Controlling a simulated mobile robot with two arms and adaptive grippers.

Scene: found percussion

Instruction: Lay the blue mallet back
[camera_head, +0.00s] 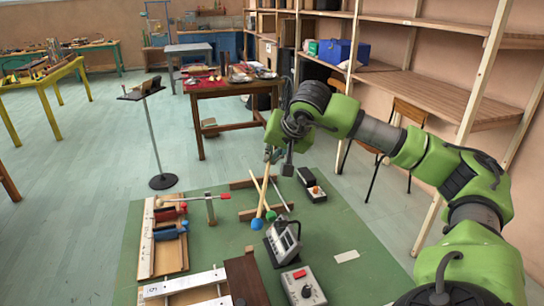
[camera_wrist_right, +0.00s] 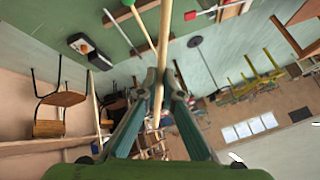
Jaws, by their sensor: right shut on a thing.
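My right gripper (camera_head: 273,155) is shut on a wooden stick and holds it steeply, head end down. In the head view the stick appears to run down to a blue ball head (camera_head: 257,223), so it looks like the blue mallet (camera_head: 262,198). I cannot tell whether the head touches the green mat (camera_head: 205,258). In the right wrist view the held stick (camera_wrist_right: 164,40) passes between the fingertips (camera_wrist_right: 160,85); its head is out of that view. My left gripper is not in view.
A grey tilted device (camera_head: 283,241) stands close to the mallet heads. A grey box with a red button (camera_head: 302,286) is in front. A dark pedal-like box (camera_head: 315,194) lies right. Bare mat lies between.

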